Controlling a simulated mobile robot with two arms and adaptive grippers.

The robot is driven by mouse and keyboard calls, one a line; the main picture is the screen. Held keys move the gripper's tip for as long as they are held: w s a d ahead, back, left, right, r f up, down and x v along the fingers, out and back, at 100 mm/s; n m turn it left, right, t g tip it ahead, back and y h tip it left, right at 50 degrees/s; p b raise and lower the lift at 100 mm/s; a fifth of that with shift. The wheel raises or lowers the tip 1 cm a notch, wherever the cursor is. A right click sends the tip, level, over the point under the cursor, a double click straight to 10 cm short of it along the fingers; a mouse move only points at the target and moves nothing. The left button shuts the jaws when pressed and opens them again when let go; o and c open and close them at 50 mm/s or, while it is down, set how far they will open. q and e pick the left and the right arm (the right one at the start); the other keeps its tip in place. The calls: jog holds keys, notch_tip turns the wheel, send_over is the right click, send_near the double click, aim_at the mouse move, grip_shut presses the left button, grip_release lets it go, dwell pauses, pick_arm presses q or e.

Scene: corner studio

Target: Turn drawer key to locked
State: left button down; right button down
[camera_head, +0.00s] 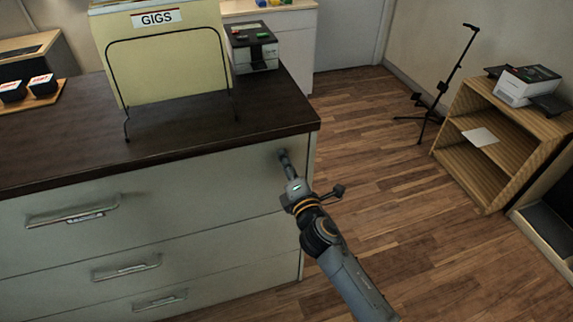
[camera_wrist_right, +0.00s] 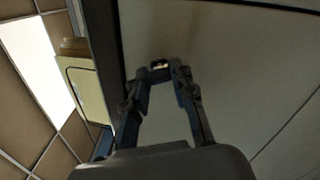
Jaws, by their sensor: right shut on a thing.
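The light grey drawer cabinet (camera_head: 200,180) with a dark top fills the left half of the head view. My right gripper (camera_head: 284,156) reaches from the lower right to the upper right corner of the top drawer's front. In the right wrist view, my right gripper (camera_wrist_right: 161,72) has its fingertips closed on the small drawer key (camera_wrist_right: 160,65) at the drawer face. The fingers hide most of the key, and I cannot tell which way it is turned. My left gripper is not in view.
A GIGS folder (camera_head: 160,55) in a wire stand and a small boxy device (camera_head: 252,45) stand on the cabinet top (camera_head: 270,115). Drawer handles (camera_head: 72,212) stick out at left. Wooden floor is open right of the cabinet, towards a wooden shelf (camera_head: 470,160).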

jog(key=shift+m, duration=2.1)
jog(key=c, duration=1.1)
grip_release()
jog(key=v, duration=1.2)
